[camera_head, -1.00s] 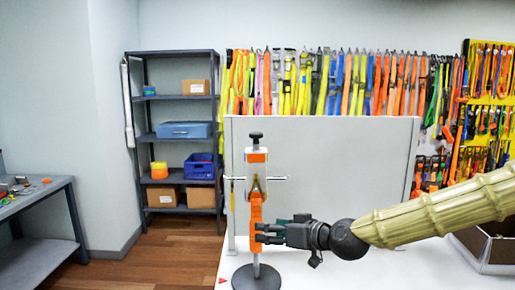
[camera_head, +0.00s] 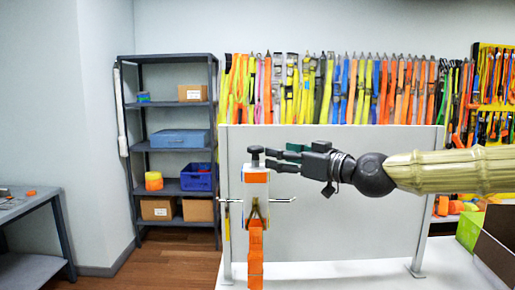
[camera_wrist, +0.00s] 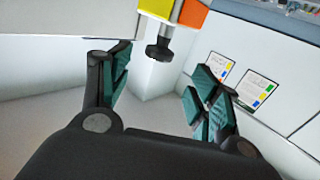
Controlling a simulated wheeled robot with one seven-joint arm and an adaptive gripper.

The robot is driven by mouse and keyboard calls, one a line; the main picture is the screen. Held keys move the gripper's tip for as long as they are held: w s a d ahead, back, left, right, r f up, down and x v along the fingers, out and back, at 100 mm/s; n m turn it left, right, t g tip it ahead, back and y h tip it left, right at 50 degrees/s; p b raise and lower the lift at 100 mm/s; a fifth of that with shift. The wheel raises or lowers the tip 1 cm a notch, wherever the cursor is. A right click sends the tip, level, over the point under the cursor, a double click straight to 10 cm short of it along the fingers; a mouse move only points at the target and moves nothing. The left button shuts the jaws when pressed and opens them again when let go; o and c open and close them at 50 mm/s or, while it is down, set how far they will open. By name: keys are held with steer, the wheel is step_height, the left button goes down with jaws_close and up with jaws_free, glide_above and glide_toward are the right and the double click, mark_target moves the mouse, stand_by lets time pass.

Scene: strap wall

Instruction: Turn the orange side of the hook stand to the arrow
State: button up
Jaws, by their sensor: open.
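The hook stand (camera_head: 256,190) stands ahead in the head view, with a black knob (camera_head: 256,155) on top, an orange panel facing me and hooks. An orange strap (camera_head: 256,245) hangs from its front hook. The wrist view shows the knob (camera_wrist: 158,48) with a yellow face and an orange face (camera_wrist: 193,12) beside it. My gripper (camera_head: 274,160) is open at knob height, just right of the knob. In the wrist view, the knob appears between the fingers of my gripper (camera_wrist: 157,75); contact cannot be told. The stand's base and the arrow are out of view.
A grey panel (camera_head: 335,200) stands behind the stand, with a row of hanging straps (camera_head: 340,90) beyond it.

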mark_target(262, 150)
steer(key=shift+p+x, duration=1.65)
steer(key=shift+x, duration=3.35)
steer(key=shift+d, duration=0.1)
steer(key=shift+c, duration=0.2)
steer(key=shift+r, duration=0.1)
jaws_close()
